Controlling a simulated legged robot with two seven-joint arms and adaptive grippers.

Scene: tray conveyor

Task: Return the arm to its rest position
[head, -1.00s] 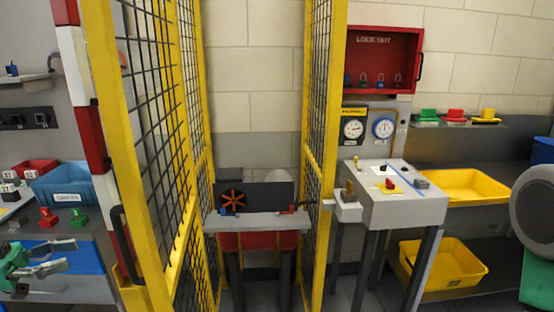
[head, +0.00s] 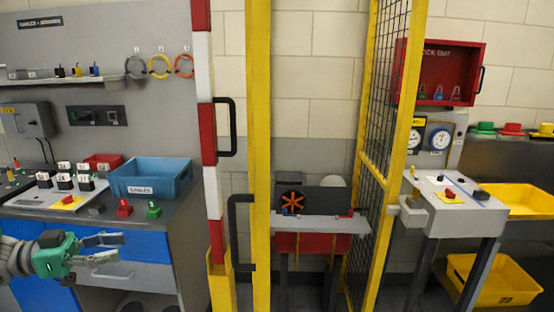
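My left gripper (head: 108,248) shows at the lower left of the head view, in front of the blue and grey drawers of the workbench. Its green body is at the left and its two grey fingers point right, spread apart with nothing between them. It is apart from the bench and below the bench top's front edge. My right gripper is not in view; its arm is not in view either.
A blue bin (head: 152,180) and red and green blocks (head: 124,208) sit on the bench at left. A red-white post (head: 208,130) and yellow cage frame (head: 260,150) stand mid-view. A small table (head: 463,208) and yellow bins (head: 520,201) are at right.

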